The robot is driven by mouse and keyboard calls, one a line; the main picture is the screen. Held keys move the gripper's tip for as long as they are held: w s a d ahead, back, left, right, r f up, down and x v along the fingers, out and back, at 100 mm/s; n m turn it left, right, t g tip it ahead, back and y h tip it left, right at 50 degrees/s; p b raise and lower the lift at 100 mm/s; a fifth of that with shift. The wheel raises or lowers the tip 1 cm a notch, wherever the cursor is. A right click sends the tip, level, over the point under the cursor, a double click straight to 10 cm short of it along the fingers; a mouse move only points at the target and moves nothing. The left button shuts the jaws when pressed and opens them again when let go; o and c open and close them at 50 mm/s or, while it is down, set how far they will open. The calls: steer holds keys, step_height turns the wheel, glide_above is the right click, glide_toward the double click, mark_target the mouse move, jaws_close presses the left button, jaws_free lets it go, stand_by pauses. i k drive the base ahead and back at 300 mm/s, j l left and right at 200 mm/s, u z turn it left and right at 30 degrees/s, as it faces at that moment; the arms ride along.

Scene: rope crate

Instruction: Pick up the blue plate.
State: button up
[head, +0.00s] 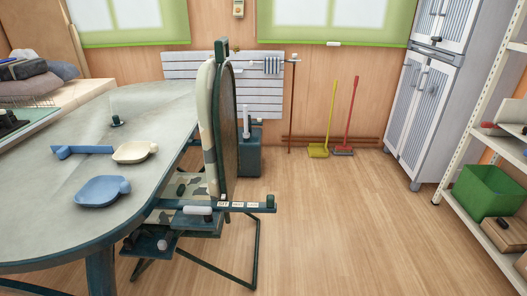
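The blue plate (96,193) is a shallow, light-blue dish with rounded corners and a small knob at its right end. It lies flat on the grey table (38,195), towards the table's near side. A cream dish (132,152) of similar shape lies behind it and to the right, apart from it. A long blue piece (84,151) lies to the left of the cream dish, its right end close to or touching that dish. My gripper is not seen in the head view.
A tall camouflage-patterned chair (208,118) stands at the table's right edge, with dark flat pieces and small items around its seat. Open wooden floor (330,220) lies to the right. A shelf holding a green crate (487,192) stands at far right.

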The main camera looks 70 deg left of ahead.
mark_target(101, 192)
steer(key=u, duration=4.1)
steer(key=i+j+z, duration=0.2)
